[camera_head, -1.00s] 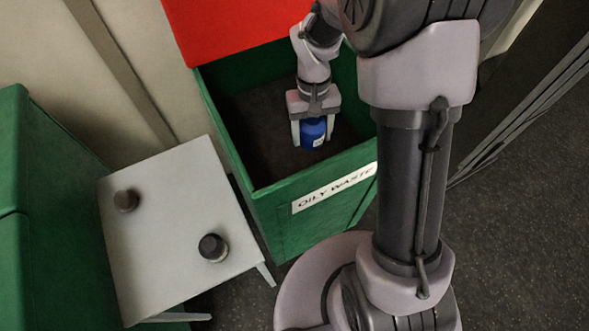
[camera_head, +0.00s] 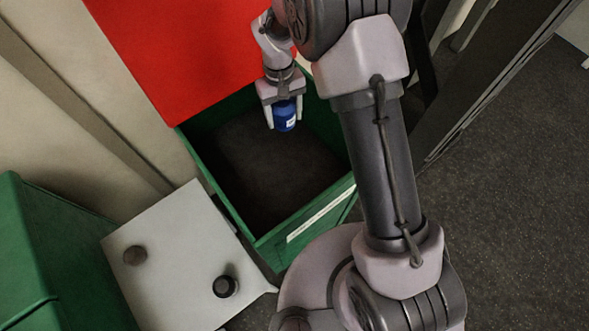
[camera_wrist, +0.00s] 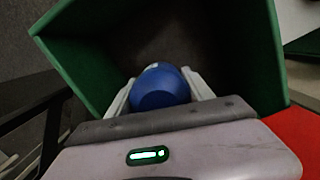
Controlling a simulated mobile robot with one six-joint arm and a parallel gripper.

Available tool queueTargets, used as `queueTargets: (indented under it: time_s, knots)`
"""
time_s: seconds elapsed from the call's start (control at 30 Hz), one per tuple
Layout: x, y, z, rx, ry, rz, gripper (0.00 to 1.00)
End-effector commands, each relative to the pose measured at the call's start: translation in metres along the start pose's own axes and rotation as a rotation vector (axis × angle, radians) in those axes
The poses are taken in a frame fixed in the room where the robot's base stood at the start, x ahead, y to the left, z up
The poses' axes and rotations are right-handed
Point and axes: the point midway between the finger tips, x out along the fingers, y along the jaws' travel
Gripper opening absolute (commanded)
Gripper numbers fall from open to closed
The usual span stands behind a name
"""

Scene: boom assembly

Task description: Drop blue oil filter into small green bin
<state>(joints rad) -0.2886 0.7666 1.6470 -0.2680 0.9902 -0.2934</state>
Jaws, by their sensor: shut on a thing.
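The blue oil filter (camera_head: 285,115) is held between the two fingers of my gripper (camera_head: 284,118). In the wrist view the blue filter (camera_wrist: 160,87) sits between both fingers of my gripper (camera_wrist: 163,95). The small green bin (camera_head: 262,238) stands open, with its red lid (camera_head: 180,55) raised at the back. A white label is on its front. In the head view the filter overlaps the far part of the bin's opening; its exact height relative to the rim is hard to tell. The dark bin interior shows beneath it, and the green walls (camera_wrist: 85,55) surround it in the wrist view.
A larger green container (camera_head: 50,260) is at far left. Open dark floor (camera_head: 520,200) lies to the right.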

Motion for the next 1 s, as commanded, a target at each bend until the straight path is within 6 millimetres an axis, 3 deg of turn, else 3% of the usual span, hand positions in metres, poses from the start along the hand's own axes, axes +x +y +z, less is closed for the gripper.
queueTargets:
  time_s: [0.17,0.5,0.77,0.8,0.9,1.0]
  knots:
    - [0.007,-0.006,-0.004,-0.013,0.000,0.002,0.05]
    - [0.057,-0.005,-0.010,-0.011,-0.001,0.002,0.05]
    - [0.059,-0.005,-0.010,-0.011,0.001,0.002,0.05]
    - [0.059,-0.005,-0.010,-0.011,0.001,0.002,0.62]
    - [0.059,-0.005,-0.010,-0.011,0.001,0.002,0.82]
    - [0.059,-0.005,-0.010,-0.011,0.000,0.002,0.86]
